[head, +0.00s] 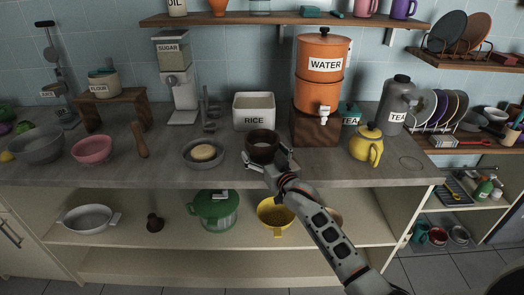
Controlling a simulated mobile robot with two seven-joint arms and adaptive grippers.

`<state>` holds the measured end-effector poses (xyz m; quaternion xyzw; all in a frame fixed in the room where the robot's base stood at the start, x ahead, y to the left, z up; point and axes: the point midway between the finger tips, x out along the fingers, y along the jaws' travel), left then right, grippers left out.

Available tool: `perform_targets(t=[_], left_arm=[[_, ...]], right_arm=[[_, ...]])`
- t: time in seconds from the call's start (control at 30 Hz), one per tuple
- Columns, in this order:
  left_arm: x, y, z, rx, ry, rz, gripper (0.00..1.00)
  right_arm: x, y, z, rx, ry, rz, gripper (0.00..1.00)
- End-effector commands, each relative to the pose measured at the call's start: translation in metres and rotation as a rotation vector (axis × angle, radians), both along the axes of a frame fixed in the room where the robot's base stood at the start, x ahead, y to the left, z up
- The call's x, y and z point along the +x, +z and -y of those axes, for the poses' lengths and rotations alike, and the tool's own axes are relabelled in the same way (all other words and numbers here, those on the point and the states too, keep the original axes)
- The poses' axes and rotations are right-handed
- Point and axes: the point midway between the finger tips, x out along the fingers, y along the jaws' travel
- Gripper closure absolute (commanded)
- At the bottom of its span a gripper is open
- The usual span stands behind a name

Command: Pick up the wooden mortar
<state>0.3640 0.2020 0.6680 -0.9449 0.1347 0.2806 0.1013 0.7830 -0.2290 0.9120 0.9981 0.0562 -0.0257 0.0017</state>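The wooden mortar (263,137) is a dark brown round bowl. The fingers are spread wide, one at each side of the mortar's lower part. The gripper looks open, and I cannot tell whether the fingers touch the mortar. The mortar's lower front is partly hidden by the gripper. My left gripper is not in view.
A grey dish (205,165) holding something round and tan stands left of the mortar. A yellow teapot (367,146) stands further right.

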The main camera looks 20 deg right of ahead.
Motion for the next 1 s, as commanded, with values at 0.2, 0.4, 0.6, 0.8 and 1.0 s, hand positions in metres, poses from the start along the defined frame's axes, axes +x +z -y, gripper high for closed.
perform_targets(t=[0.2, 0.4, 0.6, 0.8, 1.0], left_arm=[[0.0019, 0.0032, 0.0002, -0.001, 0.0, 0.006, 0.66], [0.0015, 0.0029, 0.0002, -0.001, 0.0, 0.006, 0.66], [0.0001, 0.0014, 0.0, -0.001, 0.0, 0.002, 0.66], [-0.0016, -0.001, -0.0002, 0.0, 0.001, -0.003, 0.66], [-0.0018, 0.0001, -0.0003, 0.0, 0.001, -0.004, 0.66]], right_arm=[[0.0011, 0.0005, -0.0004, 0.001, 0.0, 0.001, 0.12], [0.0009, 0.0004, -0.0002, 0.001, 0.0, 0.001, 0.58], [0.0012, 0.0019, -0.0003, 0.001, 0.001, 0.004, 0.63], [0.0011, 0.0028, -0.0001, 0.001, 0.001, 0.003, 0.63], [0.0013, 0.0096, -0.0002, 0.002, 0.001, 0.005, 0.63]])
